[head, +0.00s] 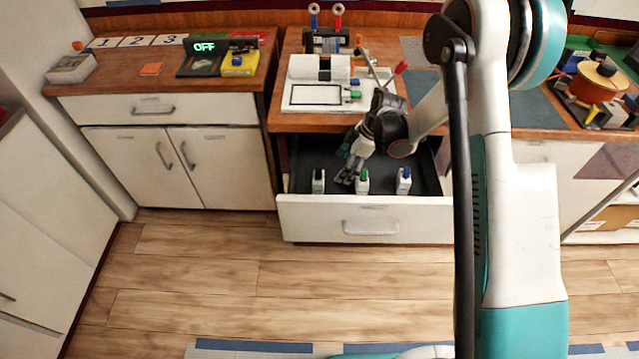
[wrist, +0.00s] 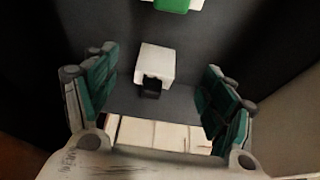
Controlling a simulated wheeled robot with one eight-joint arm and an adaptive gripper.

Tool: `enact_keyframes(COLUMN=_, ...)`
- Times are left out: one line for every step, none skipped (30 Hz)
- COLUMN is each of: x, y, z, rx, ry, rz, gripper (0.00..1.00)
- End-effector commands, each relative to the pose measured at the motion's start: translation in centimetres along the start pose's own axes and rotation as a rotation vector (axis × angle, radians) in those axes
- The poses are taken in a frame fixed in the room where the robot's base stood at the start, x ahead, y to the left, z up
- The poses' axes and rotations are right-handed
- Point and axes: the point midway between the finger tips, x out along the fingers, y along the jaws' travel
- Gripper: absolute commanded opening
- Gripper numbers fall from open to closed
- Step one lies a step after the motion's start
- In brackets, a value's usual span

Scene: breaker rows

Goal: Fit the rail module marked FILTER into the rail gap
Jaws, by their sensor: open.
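Several small modules stand upright in the open drawer (head: 365,219). A white one with a dark front (head: 318,181) is at the left, a green-topped one (head: 362,181) in the middle and a blue-topped one (head: 404,180) at the right. No FILTER marking is readable. My gripper (head: 347,174) reaches down into the drawer between the left and green modules. In the wrist view its spread fingers (wrist: 158,95) flank a white module (wrist: 157,62), apart from it; a green-topped module (wrist: 172,5) shows beyond. On the counter, white blocks with a dark gap between (head: 324,68) may be the rail gap.
A white board (head: 300,107) lies on the counter above the drawer, with small green and blue pieces at its right. The drawer's walls surround my gripper. The floor in front is clear.

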Motion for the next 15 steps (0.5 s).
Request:
enact_keyframes(x=0.6, y=-0.1, z=-1.0, rx=-0.004, ry=0.0, rz=-0.002, gripper=0.77)
enact_keyframes(x=0.8, y=0.0, z=-1.5, rx=-0.003, ry=0.0, rz=-0.001, gripper=0.77)
enact_keyframes(x=1.1, y=0.0, z=-2.2, rx=-0.003, ry=0.0, rz=-0.001, gripper=0.77)
enact_keyframes(x=1.3, y=0.0, z=-2.6, rx=-0.004, ry=0.0, rz=-0.001, gripper=0.77)
enact_keyframes(x=1.4, y=0.0, z=-3.0, rx=-0.003, ry=0.0, rz=0.0, gripper=0.77)
enact_keyframes(x=1.6, y=0.0, z=-3.5, rx=-0.001, ry=0.0, rz=0.0, gripper=0.77)
enact_keyframes(x=1.7, y=0.0, z=-3.9, rx=-0.001, ry=0.0, rz=0.0, gripper=0.77)
enact_keyframes(x=1.8, y=0.0, z=-4.2, rx=-0.002, ry=0.0, rz=0.0, gripper=0.77)
enact_keyframes(x=1.9, y=0.0, z=-4.5, rx=-0.001, ry=-0.001, rz=0.0, gripper=0.77)
enact_keyframes(x=2.0, y=0.0, z=-4.6, rx=-0.001, ry=-0.001, rz=0.0, gripper=0.77)
enact_keyframes(x=2.0, y=0.0, z=-4.7, rx=0.0, ry=-0.001, rz=0.0, gripper=0.77)
enact_keyframes(x=2.0, y=0.0, z=-4.8, rx=0.001, ry=-0.001, rz=0.0, gripper=0.77)
enact_keyframes(x=2.0, y=0.0, z=-4.9, rx=0.001, ry=-0.001, rz=0.0, gripper=0.77)
enact_keyframes(x=2.1, y=0.0, z=-5.0, rx=0.001, ry=-0.001, rz=0.0, gripper=0.77)
enact_keyframes(x=2.1, y=0.0, z=-5.2, rx=0.001, ry=-0.001, rz=0.0, gripper=0.77)
